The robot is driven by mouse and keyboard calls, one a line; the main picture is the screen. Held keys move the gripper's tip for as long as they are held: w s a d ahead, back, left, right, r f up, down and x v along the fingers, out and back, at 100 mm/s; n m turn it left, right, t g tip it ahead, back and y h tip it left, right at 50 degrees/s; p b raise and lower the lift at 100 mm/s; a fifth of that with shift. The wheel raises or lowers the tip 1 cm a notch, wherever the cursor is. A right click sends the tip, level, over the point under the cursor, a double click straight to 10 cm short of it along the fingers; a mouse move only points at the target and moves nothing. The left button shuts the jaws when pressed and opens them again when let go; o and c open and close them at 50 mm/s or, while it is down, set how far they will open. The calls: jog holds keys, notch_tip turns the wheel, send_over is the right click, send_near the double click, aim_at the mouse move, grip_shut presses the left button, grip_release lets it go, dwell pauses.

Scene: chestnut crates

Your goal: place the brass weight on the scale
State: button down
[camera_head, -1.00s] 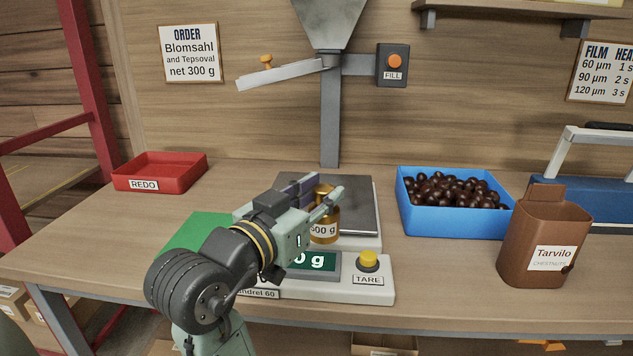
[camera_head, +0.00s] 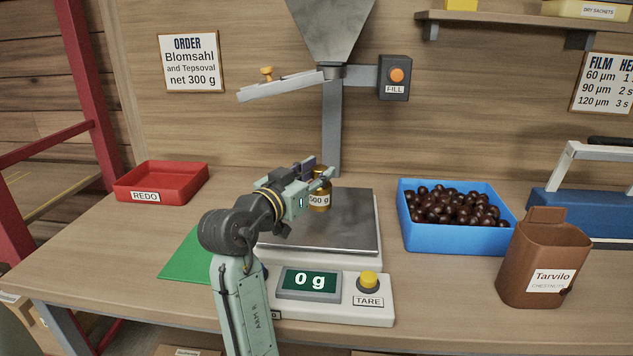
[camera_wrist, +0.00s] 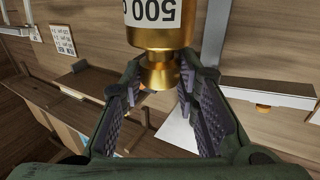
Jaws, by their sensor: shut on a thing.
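The brass weight (camera_head: 320,202), labelled 500 g, is held in my gripper (camera_head: 318,176) over the back left part of the scale's plate. In the wrist view the brass weight (camera_wrist: 162,40) fills the top middle, its narrow neck and knob between the two ridged fingers of my gripper (camera_wrist: 160,85). The scale (camera_head: 350,230) has a grey metal plate and a display (camera_head: 308,282) reading 0 g. I cannot see a clear gap or contact between the weight's base and the plate.
A blue crate of chestnuts (camera_head: 408,238) and a brown Tarvilo container (camera_head: 530,255) stand to the right. A red REDO tray (camera_head: 185,190) is at the left. A green sheet (camera_head: 190,262) lies left of the scale. The hopper's post (camera_head: 331,130) rises behind the plate.

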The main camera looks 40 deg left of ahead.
aim_at(321, 199)
jog(key=shift+w+a, duration=0.1)
jog(key=shift+w, duration=0.1)
jog(key=shift+f+p, duration=0.6)
jog(key=shift+f, duration=1.1)
jog(key=shift+f, duration=0.2)
jog(key=c, duration=1.2)
grip_release()
jog(key=shift+r, duration=0.1)
